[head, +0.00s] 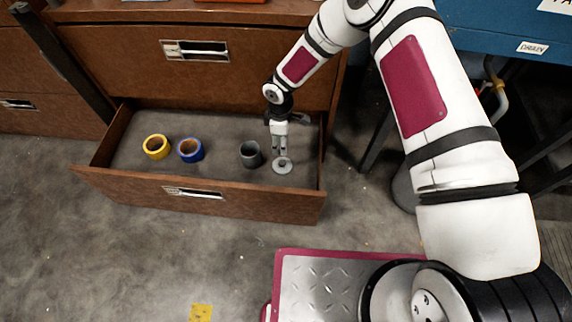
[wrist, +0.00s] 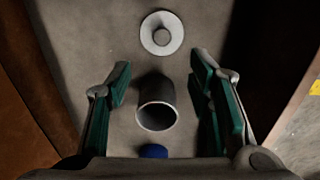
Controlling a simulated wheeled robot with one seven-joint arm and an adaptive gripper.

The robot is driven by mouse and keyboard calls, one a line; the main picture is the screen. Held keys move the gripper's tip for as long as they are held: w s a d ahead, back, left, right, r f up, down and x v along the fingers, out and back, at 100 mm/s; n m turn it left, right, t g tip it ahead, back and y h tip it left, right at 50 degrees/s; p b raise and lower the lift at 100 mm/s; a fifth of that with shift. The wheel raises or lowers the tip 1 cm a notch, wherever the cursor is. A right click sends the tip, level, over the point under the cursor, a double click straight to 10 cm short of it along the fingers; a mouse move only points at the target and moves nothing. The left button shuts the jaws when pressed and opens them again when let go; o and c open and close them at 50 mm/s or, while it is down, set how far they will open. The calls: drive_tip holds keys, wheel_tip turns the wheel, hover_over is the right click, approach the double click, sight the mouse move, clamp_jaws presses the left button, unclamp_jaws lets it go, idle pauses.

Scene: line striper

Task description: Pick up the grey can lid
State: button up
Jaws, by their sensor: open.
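The grey can lid (head: 283,166) is a flat round disc with a raised knob. It lies on the floor of the open drawer (head: 215,165), near its right end. In the wrist view the lid (wrist: 151,42) lies at the top, past the fingertips, roughly centred between them. My gripper (head: 279,151) points down over the drawer, close to the lid in the head view. In the wrist view its green-padded fingers (wrist: 162,76) are apart, with nothing gripped. The exact height of the fingertips above the lid is hard to tell.
A dark grey open cylinder (head: 250,154) stands left of the lid, between the fingers' lines in the wrist view (wrist: 157,104). A blue tape roll (head: 190,150) and a yellow tape roll (head: 156,147) lie further left. The drawer's walls surround them; the cabinet front rises behind.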

drive_tip(key=b, duration=0.2)
hover_over(282, 162)
wheel_tip(282, 162, down, 7)
drive_tip(key=shift+w, duration=0.1)
drive_tip(key=shift+f+b, duration=1.45)
drive_tip(key=shift+f, duration=1.3)
drive_tip(key=shift+c, duration=0.6)
clamp_jaws()
